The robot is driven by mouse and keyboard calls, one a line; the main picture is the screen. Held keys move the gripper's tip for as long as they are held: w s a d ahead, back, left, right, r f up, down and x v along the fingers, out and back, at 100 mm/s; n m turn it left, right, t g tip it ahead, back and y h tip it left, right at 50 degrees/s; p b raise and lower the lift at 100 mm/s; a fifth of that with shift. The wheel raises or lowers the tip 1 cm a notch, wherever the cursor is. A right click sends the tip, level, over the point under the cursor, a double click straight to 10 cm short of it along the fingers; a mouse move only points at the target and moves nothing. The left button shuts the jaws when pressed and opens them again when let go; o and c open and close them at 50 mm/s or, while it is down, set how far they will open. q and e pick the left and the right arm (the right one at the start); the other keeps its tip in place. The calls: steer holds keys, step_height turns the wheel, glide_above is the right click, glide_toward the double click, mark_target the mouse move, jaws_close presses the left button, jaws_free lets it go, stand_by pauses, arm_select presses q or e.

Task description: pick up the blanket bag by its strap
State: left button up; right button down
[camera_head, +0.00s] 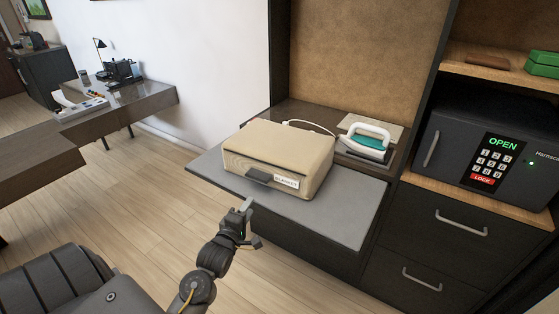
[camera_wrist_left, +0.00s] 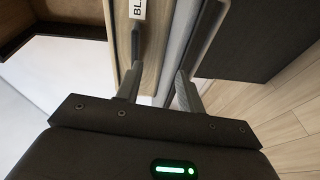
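The blanket bag (camera_head: 290,148) is a beige box-like case with a white label. It lies flat on a grey pull-out board. Its dark strap (camera_head: 257,176) is on the front face, left of the label. My left gripper (camera_head: 246,208) is just in front of the board's front edge, below and nearer than the strap, apart from it. In the left wrist view, the left gripper's two fingers (camera_wrist_left: 158,88) stand apart with nothing held. Part of the bag's label (camera_wrist_left: 138,8) shows at the top there. My right gripper is not in view.
The grey board (camera_head: 345,221) has bare room right of the bag. A white and teal iron (camera_head: 368,140) stands behind right. A black safe (camera_head: 490,150) reading OPEN sits right, above drawers (camera_head: 455,228). A desk (camera_head: 115,108) stands far left. Wooden floor lies open between.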

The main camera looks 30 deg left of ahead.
mark_target(257, 181)
arm_select(q)
steer(key=shift+n+t+y, duration=0.3)
steer(key=shift+n+t, duration=0.1)
steer(key=shift+n, duration=0.1)
steer(key=w+r, duration=0.1)
steer(key=w, duration=0.1)
steer(key=w+a+r+p, duration=0.1)
steer(key=w+a+r, duration=0.1)
steer(key=w, duration=0.1)
steer(key=shift+w+a+r, duration=0.1)
steer(key=shift+w+r, duration=0.25)
steer(key=p+x, duration=0.1)
steer(key=x, duration=0.2)
steer(key=shift+w+a+r+p, duration=0.1)
steer(key=shift+w+p, duration=0.25)
steer(key=shift+w+a, duration=0.1)
steer(key=shift+w, duration=0.35)
jaws_close()
